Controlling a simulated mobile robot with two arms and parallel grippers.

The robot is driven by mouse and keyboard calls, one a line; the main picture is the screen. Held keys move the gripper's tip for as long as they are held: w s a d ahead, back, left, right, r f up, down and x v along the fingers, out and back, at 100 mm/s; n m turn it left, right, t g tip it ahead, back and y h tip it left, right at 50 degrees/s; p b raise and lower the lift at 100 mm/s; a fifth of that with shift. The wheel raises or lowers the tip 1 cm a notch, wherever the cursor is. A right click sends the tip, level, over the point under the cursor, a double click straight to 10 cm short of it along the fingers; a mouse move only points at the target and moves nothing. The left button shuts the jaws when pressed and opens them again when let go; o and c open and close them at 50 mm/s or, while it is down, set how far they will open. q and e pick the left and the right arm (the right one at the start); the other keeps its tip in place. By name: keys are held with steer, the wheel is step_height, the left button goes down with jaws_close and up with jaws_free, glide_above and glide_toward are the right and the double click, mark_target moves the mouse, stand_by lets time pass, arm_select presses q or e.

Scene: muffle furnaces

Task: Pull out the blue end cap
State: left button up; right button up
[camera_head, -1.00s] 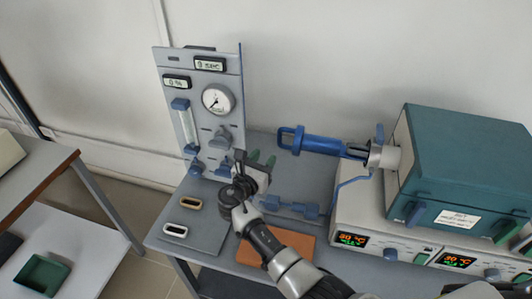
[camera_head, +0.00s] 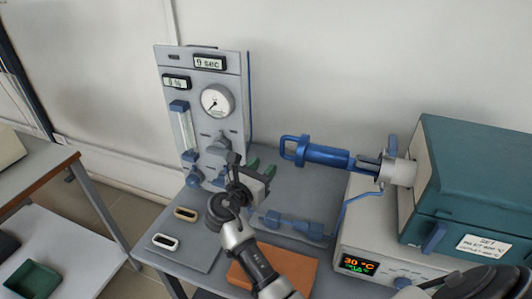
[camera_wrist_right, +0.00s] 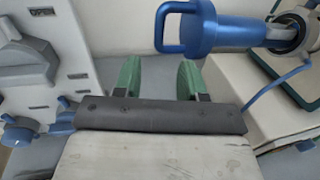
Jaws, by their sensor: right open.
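The blue end cap (camera_head: 328,155) with its loop handle sits at the left end of the furnace's tube fitting (camera_head: 397,170). It points left, apart from my grippers. In the right wrist view the end cap (camera_wrist_right: 208,28) is at the top right, handle to the left. My right gripper (camera_head: 262,166) is in front of the gas panel, left of and slightly below the handle. Its green fingers (camera_wrist_right: 160,78) are spread and empty in the right wrist view, below the handle. My left gripper is not in view.
The gas panel (camera_head: 229,130) with gauge and knobs stands close behind my right gripper. The teal furnace (camera_head: 468,185) stands at the right. Blue tubing (camera_head: 345,210) runs below the end cap. An orange pad (camera_head: 285,268) lies at the front.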

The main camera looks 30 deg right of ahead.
mark_target(281, 148)
steer(key=x, duration=0.2)
steer(key=p+x, duration=0.1)
steer(key=x, duration=0.1)
steer(key=shift+w+d+r, duration=0.2)
steer(key=shift+r, duration=0.05)
steer(key=x, duration=0.4)
steer(key=shift+d+f, duration=0.15)
steer(key=shift+f, duration=0.05)
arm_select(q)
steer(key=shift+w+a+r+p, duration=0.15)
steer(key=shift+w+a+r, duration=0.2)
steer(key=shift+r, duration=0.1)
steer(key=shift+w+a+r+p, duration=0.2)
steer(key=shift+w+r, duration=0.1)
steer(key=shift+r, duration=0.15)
arm_select(e)
steer(key=shift+w+d, duration=0.4)
steer(key=shift+d, duration=0.2)
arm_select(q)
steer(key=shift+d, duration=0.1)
arm_select(e)
steer(key=shift+c, duration=0.3)
jaws_close()
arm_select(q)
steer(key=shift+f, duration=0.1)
arm_select(e)
steer(key=shift+a+f, duration=0.1)
